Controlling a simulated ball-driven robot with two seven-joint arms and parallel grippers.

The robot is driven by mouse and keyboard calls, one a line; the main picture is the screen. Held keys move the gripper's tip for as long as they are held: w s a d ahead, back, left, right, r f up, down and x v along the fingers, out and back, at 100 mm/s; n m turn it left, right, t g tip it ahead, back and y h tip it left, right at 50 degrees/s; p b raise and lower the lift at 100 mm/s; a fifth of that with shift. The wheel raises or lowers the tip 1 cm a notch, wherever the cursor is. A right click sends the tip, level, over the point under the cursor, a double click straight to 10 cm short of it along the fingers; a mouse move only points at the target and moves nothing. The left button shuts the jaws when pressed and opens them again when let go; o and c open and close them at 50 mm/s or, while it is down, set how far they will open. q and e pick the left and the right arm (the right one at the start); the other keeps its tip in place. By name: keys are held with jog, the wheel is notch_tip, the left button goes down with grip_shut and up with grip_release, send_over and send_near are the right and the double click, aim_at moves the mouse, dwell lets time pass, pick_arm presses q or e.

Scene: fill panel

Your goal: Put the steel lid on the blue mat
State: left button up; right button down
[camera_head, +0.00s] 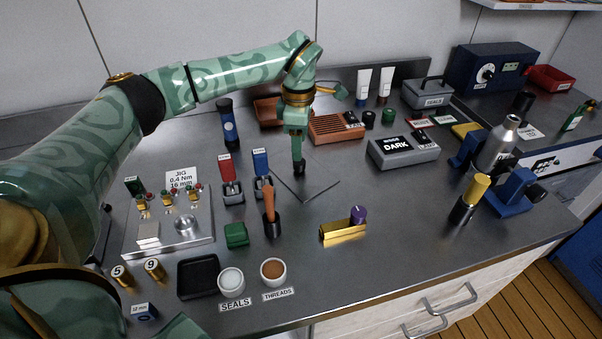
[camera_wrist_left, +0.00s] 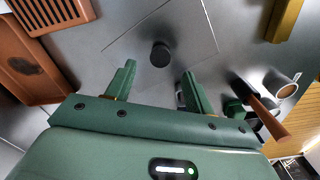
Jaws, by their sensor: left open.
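My left gripper (camera_head: 297,135) points down over the middle of the counter, above a thin dark outline. In the left wrist view its two fingers (camera_wrist_left: 158,82) stand apart with nothing between them. A small dark cylinder (camera_head: 299,167) is just below the fingertips; the wrist view shows its round top (camera_wrist_left: 160,53) beyond them. I cannot make out a blue mat. My right gripper is not in view.
A metal jig (camera_head: 170,225) stands left. A grey box marked DARK (camera_head: 404,150), an orange slotted block (camera_head: 337,127) and a steel bottle (camera_head: 497,143) stand right. The front-right counter is mostly clear.

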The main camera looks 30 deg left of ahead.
aim_at(299, 166)
pick_arm(q)
notch_tip(299, 166, down, 6)
jog(key=shift+r+b, duration=0.2)
jog(key=shift+b, duration=0.75)
jog(key=shift+f, duration=0.4)
jog(key=shift+r, duration=0.1)
jog(key=c, duration=1)
grip_shut()
jog(key=shift+r, duration=0.1)
